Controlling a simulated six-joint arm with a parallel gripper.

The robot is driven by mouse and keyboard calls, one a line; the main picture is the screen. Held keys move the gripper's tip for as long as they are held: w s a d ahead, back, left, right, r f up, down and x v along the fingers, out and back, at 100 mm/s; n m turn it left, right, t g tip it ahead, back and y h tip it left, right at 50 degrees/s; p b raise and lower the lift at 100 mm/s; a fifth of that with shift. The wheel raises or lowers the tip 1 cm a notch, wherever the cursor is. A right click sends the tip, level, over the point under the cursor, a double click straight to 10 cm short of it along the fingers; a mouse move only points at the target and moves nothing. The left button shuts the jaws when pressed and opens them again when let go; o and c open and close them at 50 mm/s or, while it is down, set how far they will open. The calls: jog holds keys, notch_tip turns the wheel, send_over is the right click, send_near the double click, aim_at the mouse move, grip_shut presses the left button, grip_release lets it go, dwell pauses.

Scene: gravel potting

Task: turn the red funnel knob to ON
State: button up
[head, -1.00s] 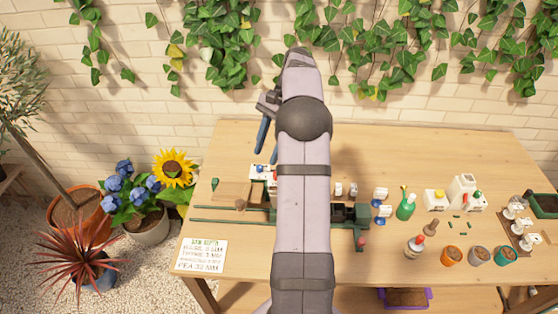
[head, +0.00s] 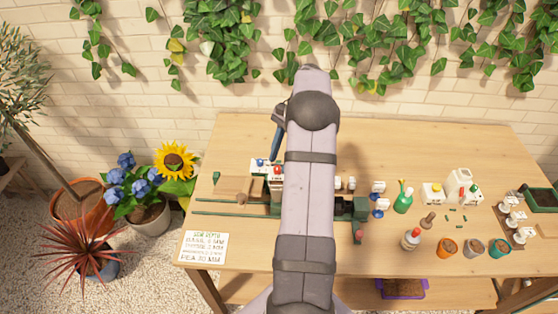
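A small red knob (head: 277,170) shows on a white control box (head: 256,168) at the back of the bench, just left of my arm. I cannot read the labels or the knob's setting. My gripper (head: 274,158) points down, its blue finger ending just above the red knob in the picture. I cannot tell whether it touches. Only one finger shows clearly, so its opening is unclear. My arm hides the right part of the box and the middle of the green rail machine (head: 235,208).
Right of my arm stand a green bottle (head: 403,203), white containers (head: 459,182) and several small pots, one orange (head: 447,248). A lettered sign (head: 205,247) lies at the front left. Bare wood surrounds the back left of the bench.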

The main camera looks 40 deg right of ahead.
jog(key=shift+x, duration=1.05)
grip_shut()
